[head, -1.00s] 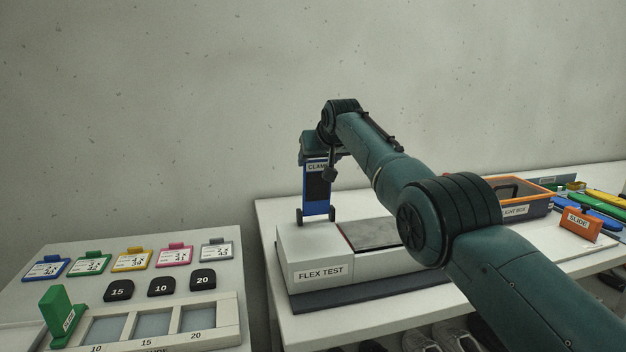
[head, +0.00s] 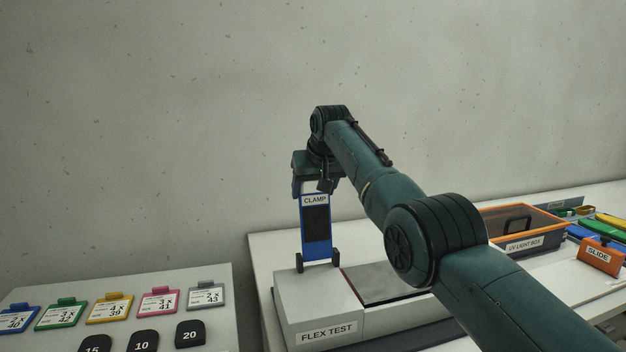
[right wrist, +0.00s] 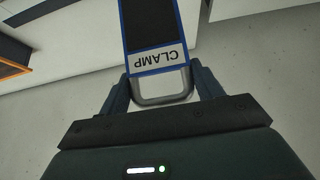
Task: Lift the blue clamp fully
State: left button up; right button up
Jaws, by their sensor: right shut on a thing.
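The blue clamp (head: 317,235) is an upright bar with a black panel and a white CLAMP label. It stands at the left end of the white FLEX TEST machine (head: 309,302), its lower end between two small black posts. My right gripper (head: 317,187) is above it, pointing down, shut on its top handle. In the right wrist view, the clamp (right wrist: 159,30) runs away from the gripper (right wrist: 161,88), with its grey handle loop between the fingers. I cannot tell whether its lower end is clear of the machine. My left gripper is out of view.
A UV light box (head: 530,227) with an orange rim and an orange slide (head: 600,254) stand to the right. At left, a table holds coloured size cards (head: 109,308) and black numbered blocks (head: 190,333). The wall above the clamp is bare.

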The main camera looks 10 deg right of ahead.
jog(key=shift+w+d+r, duration=0.2)
jog(key=shift+d+r, duration=0.1)
jog(key=shift+r, duration=0.25)
jog(key=o, duration=1)
jog(key=shift+c, duration=0.2)
jog(key=shift+o, duration=0.6)
jog(key=shift+w+f, duration=0.25)
jog(key=shift+f, duration=0.15)
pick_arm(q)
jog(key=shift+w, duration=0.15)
pick_arm(e)
jog(key=shift+s+a, duration=0.1)
jog(key=shift+a, duration=0.05)
jog(key=shift+f, duration=0.1)
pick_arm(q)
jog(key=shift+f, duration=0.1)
pick_arm(e)
jog(key=shift+s+b, duration=0.15)
jog(key=shift+b, duration=0.4)
jog(key=shift+b+v, duration=0.95)
jog(key=shift+b, duration=0.25)
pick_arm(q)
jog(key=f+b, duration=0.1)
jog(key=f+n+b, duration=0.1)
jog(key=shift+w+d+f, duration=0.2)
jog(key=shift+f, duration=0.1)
pick_arm(e)
jog(key=v, duration=1.1)
